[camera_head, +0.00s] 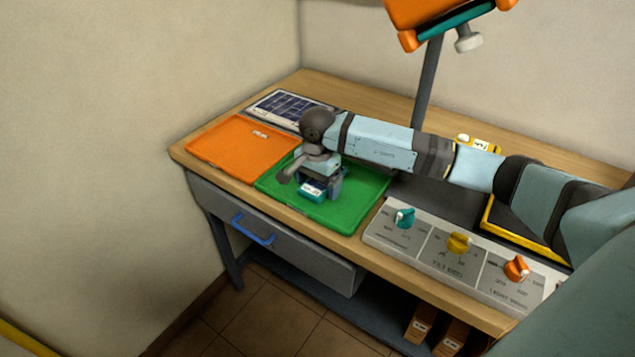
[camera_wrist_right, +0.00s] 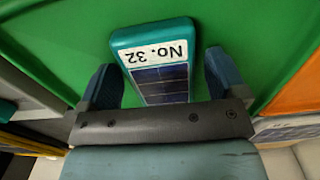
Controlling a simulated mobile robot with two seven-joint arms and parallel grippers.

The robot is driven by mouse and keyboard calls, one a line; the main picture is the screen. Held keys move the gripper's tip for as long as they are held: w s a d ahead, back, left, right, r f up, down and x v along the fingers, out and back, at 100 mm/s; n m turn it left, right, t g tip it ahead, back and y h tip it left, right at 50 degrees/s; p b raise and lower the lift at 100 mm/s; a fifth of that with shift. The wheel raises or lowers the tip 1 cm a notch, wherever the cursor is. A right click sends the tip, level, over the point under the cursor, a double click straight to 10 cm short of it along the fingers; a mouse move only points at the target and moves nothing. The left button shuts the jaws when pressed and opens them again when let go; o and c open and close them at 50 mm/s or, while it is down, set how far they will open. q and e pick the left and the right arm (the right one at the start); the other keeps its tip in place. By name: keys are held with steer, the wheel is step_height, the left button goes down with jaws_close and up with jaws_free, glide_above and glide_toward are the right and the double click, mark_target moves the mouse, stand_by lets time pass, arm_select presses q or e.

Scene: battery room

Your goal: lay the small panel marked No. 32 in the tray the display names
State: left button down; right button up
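The small panel marked No. 32 (camera_wrist_right: 152,60) has a teal frame, a white label and dark cells. It is in the green tray (camera_head: 352,208), and it also shows under my right gripper in the head view (camera_head: 313,190). My right gripper (camera_wrist_right: 165,82) points down over the green tray. Its fingers stand on either side of the panel with a visible gap at each side, so it is open around the panel. The orange tray (camera_head: 240,148) lies to the left, empty but for a small label. The display's face is out of view. My left gripper is not in view.
A larger solar panel (camera_head: 285,108) lies at the table's back left. A grey console (camera_head: 455,258) with teal, yellow and orange knobs lies along the front. A yellow-rimmed tray (camera_head: 530,238) is partly behind my right arm. A dark post (camera_head: 428,85) stands at the back.

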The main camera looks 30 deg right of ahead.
mark_target(317, 185)
step_height(317, 185, up, 12)
steer(key=shift+r, duration=0.2)
stand_by(0.5)
steer(key=shift+s+f, duration=0.1)
stand_by(0.4)
